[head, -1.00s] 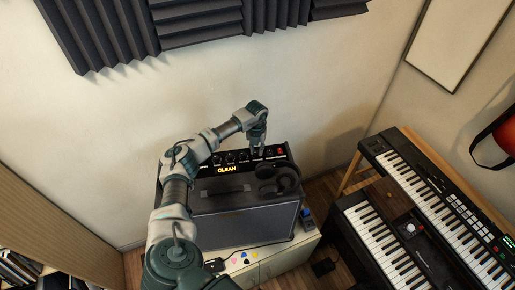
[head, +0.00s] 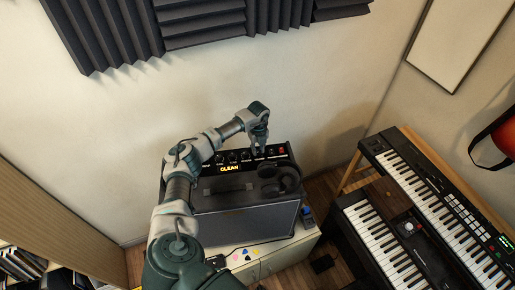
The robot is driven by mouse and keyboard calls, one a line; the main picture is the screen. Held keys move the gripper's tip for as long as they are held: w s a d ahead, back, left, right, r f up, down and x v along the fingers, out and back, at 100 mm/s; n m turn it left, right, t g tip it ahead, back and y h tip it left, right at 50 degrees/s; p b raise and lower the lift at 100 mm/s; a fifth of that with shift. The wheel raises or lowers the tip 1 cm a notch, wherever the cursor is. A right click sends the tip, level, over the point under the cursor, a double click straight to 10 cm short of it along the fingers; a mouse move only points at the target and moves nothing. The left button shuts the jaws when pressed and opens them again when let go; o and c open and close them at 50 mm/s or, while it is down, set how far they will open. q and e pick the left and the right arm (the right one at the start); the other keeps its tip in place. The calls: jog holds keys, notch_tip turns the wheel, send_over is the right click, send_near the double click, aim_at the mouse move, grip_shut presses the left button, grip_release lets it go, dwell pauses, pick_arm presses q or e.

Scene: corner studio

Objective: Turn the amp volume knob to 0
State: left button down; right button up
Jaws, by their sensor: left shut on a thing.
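The black guitar amp (head: 245,222) stands on a pale cabinet. Its control panel (head: 212,162) runs along the top back edge, with a row of small dark knobs, a lit CLEAN label (head: 229,168) and a red switch (head: 282,151) at the right end. My left gripper (head: 259,151) points down at the right part of the panel. It is shut on a knob there; its fingers hide the knob, so its marking and setting cannot be read. My right gripper does not show.
Headphones (head: 283,181) lie on the amp's top right, close to my left gripper. Colored picks (head: 245,252) and a small blue pedal (head: 307,215) are on the cabinet (head: 275,258). Keyboards (head: 425,195) stand to the right. Foam panels (head: 205,25) hang on the wall.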

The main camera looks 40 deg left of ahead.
aim_at(259, 151)
pick_arm(q)
jog(key=shift+s+d+f, duration=0.25)
jog(key=shift+d+f, duration=0.05)
jog(key=shift+f, duration=0.1)
jog(key=c, duration=1)
grip_release()
jog(key=shift+w+d+r, duration=0.1)
jog(key=shift+r, duration=0.05)
jog(key=shift+w+r, duration=0.1)
jog(key=shift+r, duration=0.15)
notch_tip(259, 151, up, 12)
jog(key=shift+w+f, duration=0.1)
jog(key=shift+f, duration=0.1)
jog(key=shift+f, duration=0.1)
